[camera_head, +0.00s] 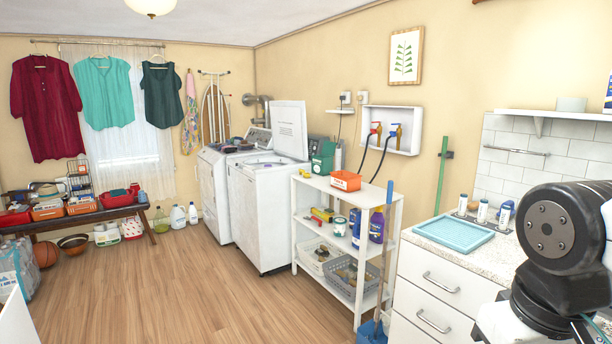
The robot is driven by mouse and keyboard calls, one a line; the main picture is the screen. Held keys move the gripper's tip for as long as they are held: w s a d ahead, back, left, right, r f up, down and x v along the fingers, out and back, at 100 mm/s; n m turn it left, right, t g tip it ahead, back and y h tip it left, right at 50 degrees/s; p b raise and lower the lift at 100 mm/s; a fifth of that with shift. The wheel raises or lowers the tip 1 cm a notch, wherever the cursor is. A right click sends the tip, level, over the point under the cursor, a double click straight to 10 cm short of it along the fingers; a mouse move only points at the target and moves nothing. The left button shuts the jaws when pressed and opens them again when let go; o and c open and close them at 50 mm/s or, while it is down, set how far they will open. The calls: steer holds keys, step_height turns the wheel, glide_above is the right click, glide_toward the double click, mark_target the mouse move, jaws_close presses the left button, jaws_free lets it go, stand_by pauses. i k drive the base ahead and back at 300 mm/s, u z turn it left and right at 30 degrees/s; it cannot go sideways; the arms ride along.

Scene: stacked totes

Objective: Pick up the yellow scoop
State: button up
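I cannot make out a yellow scoop for certain. A small yellow object (322,214) lies on the middle level of the white shelf unit, and it is too small to tell what it is. An orange tote (345,180) stands on top of that unit; its inside is mostly hidden. More orange and red totes (82,205) stand on the dark bench at the left, and their contents are unclear. My gripper is out of view; only a dark joint of my arm shows at the right edge.
The white shelf unit (369,198) stands between the washing machines (257,215) and the counter (470,232). A blue tray (453,233) lies on the counter. A mop handle leans at the unit's front. The wooden floor (190,290) is clear in the middle.

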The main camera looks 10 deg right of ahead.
mark_target(304, 173)
steer(key=u, duration=0.25)
steer(key=i, duration=1.8)
steer(key=u, duration=0.3)
steer(key=i, duration=2)
steer(key=z, duration=0.2)
steer(key=i, duration=1.75)
steer(key=z, duration=0.15)
